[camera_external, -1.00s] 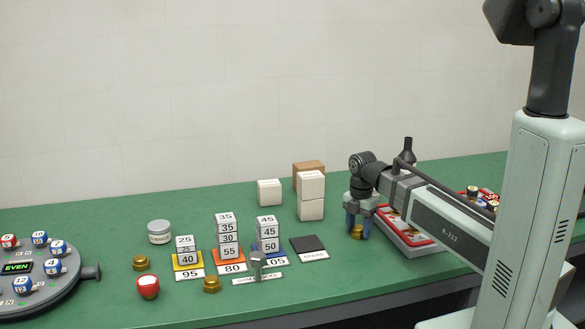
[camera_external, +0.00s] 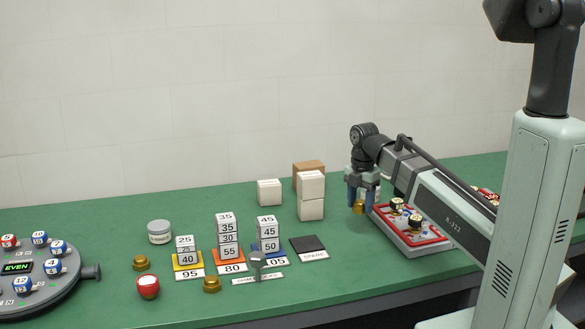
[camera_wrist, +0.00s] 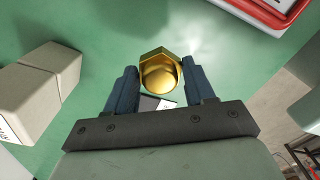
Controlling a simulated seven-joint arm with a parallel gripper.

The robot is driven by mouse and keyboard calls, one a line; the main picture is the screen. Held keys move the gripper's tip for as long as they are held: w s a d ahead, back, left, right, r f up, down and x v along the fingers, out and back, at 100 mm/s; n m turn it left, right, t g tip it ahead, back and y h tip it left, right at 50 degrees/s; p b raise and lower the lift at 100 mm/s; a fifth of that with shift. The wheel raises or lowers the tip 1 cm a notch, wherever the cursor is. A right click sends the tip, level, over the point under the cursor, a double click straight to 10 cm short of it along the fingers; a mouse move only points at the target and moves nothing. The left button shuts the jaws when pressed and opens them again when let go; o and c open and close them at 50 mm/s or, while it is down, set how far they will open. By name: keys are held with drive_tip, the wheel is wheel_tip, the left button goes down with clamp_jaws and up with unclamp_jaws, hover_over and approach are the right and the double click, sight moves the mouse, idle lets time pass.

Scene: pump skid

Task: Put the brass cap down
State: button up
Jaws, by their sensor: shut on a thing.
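My gripper (camera_external: 360,206) is shut on a brass cap (camera_external: 359,206), with a blue finger on either side. It holds the cap above the green table, left of the red-rimmed tray. In the wrist view, the hexagonal cap (camera_wrist: 160,70) sits between the fingertips (camera_wrist: 160,75), with its rounded middle facing the camera. Two other brass caps stand on the table, one at the left (camera_external: 141,262) and one near the front (camera_external: 211,284). A black pad (camera_external: 307,243) with a white label lies to the left of my gripper.
White blocks (camera_external: 311,184) and a brown box (camera_external: 307,168) stand left of and behind my gripper. The red-rimmed tray (camera_external: 437,240) is close on its right. Numbered block stacks (camera_external: 228,240) stand further left. Green table is clear between the pad and the tray.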

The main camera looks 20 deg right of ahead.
drive_tip(key=shift+r, duration=0.7)
drive_tip(key=shift+w+a+r, duration=0.1)
drive_tip(key=shift+w+a, duration=0.1)
drive_tip(key=shift+a, duration=0.05)
drive_tip(key=w+a+r, duration=0.2)
drive_tip(key=w+a, duration=0.6)
drive_tip(key=a, duration=0.4)
wheel_tip(320, 180, up, 2)
drive_tip(key=n, duration=0.3)
hover_over(159, 225)
drive_tip(key=shift+w+a+f, duration=0.1)
drive_tip(key=shift+w+f, duration=0.05)
drive_tip(key=shift+f, duration=4.15)
drive_tip(key=shift+f, duration=0.15)
drive_tip(key=o, duration=1.1)
